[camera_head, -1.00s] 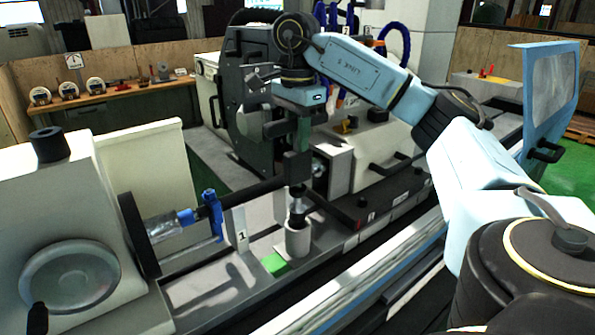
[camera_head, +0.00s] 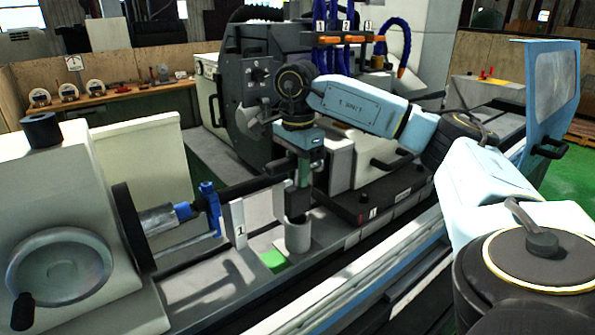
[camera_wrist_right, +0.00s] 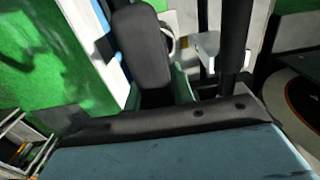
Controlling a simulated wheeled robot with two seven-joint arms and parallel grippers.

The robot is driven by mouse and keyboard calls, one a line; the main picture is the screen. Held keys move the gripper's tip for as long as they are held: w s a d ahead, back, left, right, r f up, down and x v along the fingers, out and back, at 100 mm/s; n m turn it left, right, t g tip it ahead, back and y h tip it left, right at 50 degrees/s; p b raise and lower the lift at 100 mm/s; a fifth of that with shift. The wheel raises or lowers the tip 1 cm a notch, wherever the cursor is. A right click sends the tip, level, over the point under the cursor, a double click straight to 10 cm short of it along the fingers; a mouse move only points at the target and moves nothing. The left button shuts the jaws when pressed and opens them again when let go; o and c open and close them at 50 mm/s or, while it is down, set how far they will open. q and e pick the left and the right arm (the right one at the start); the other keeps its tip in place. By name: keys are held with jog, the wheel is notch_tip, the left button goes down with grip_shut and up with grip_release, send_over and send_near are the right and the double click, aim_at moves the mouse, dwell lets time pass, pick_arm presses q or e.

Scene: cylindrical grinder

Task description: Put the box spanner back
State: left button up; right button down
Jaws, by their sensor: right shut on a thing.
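My right gripper (camera_head: 297,204) points down directly above a light grey cup-shaped holder (camera_head: 298,238) on the machine bed. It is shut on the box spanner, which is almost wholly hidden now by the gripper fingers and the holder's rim. The fingertips are at the holder's mouth; I cannot tell how deep the spanner sits. In the right wrist view the dark fingers (camera_wrist_right: 185,85) show, with part of a pale curved rim behind them. My left gripper is not in view.
The grinding wheel housing (camera_head: 245,95) rises behind my right arm. A handwheel (camera_head: 60,268) is at front left.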

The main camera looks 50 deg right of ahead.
jog(key=shift+f, duration=0.1)
jog(key=c, duration=1.2)
grip_release()
notch_tip(320, 180, up, 6)
jog(key=shift+f, duration=0.1)
notch_tip(320, 180, up, 5)
jog(key=p, duration=0.3)
jog(key=shift+f, duration=0.1)
jog(key=shift+r+p, duration=0.8)
jog(key=shift+r, duration=0.05)
